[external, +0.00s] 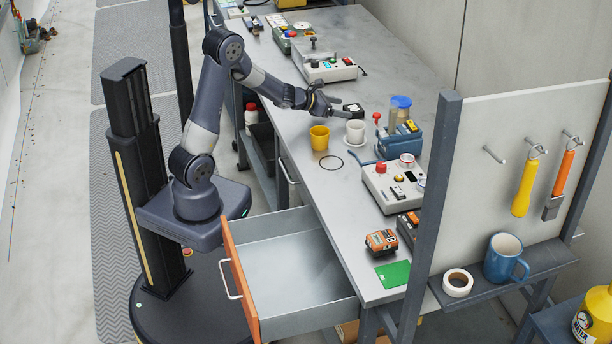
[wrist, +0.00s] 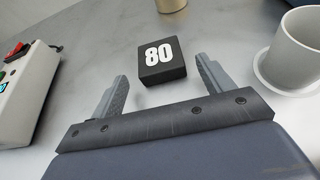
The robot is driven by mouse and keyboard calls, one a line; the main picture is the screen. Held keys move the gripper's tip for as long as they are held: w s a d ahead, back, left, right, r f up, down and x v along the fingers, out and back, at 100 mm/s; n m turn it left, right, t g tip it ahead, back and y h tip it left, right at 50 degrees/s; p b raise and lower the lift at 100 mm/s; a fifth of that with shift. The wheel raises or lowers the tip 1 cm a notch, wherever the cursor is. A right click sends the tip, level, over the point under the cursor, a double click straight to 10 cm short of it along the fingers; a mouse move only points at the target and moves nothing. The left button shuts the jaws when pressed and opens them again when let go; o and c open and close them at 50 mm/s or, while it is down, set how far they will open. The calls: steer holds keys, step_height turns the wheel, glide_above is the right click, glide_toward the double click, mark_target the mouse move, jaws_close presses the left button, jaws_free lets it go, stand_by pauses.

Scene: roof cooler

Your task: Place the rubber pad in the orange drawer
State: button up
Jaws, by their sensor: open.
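A small black block marked "80" (wrist: 162,60), likely the rubber pad, lies on the grey workbench; it also shows at the bench's middle in the external view (external: 354,107). My gripper (external: 342,107) is open and empty, low over the bench. In the wrist view its fingertips (wrist: 161,77) point at the block, which lies ahead between their lines; I cannot tell whether they touch it. The orange drawer (external: 240,283) is pulled out at the bench's near end, and its grey inside looks empty.
A white cup on a saucer (external: 355,132) stands close beside the block, with a yellow cup (external: 319,138) nearby. A control box (external: 329,70) stands on the other side. A green sheet (external: 393,274) and an orange-black device (external: 381,242) lie near the drawer.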

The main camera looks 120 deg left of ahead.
steer(key=v, duration=0.8)
steer(key=shift+s+d+r, duration=0.15)
steer(key=shift+s, duration=0.05)
steer(key=shift+o, duration=0.4)
steer(key=shift+s+d, duration=0.15)
steer(key=shift+d, duration=0.1)
